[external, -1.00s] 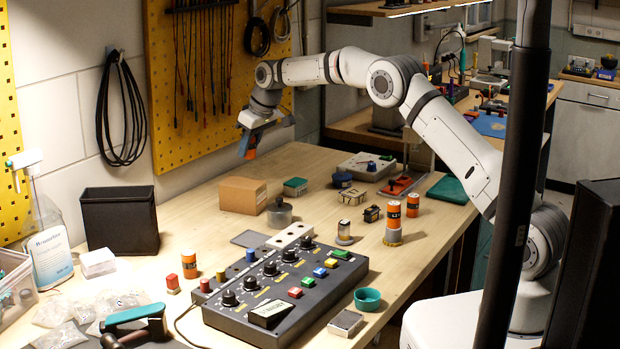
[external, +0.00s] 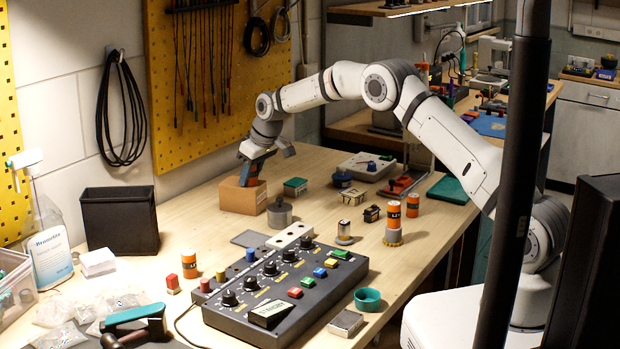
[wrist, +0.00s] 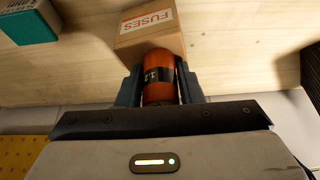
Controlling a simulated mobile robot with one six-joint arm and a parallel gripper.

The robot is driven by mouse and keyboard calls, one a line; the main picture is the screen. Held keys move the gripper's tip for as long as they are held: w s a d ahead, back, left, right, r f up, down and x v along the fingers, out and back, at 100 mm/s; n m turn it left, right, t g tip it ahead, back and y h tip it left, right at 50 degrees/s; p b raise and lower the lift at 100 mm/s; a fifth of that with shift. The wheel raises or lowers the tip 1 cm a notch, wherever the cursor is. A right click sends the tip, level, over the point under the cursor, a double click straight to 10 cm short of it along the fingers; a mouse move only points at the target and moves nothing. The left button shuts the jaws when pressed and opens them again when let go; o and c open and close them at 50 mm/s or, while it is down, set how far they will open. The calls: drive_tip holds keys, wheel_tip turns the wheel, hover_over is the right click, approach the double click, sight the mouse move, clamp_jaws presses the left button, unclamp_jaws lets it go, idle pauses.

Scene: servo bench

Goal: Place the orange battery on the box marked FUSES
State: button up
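The orange battery (wrist: 159,75), with a black band, is between the two fingers of my gripper (wrist: 159,88) in the wrist view. The fingers are shut on its sides. The cardboard box marked FUSES (wrist: 150,22) shows just beyond the battery's far end. In the external view my gripper (external: 250,171) points down at the box (external: 240,198), with its fingertips at the box's top. Only a little orange shows between the fingers there. I cannot tell whether the battery touches the box top.
A grey metal cylinder (external: 280,213) stands close to the box's right. A green-topped box (external: 295,187) sits behind it. Other orange batteries stand at the right (external: 413,206) and front left (external: 192,264). A black control panel (external: 285,290) fills the front; bare wood lies left of the box.

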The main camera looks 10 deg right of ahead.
drive_tip(key=o, duration=0.4)
drive_tip(key=shift+c, duration=0.2)
drive_tip(key=shift+r, duration=0.1)
drive_tip(key=shift+r, duration=0.15)
drive_tip(key=b+v, duration=0.2)
drive_tip(key=v, duration=1)
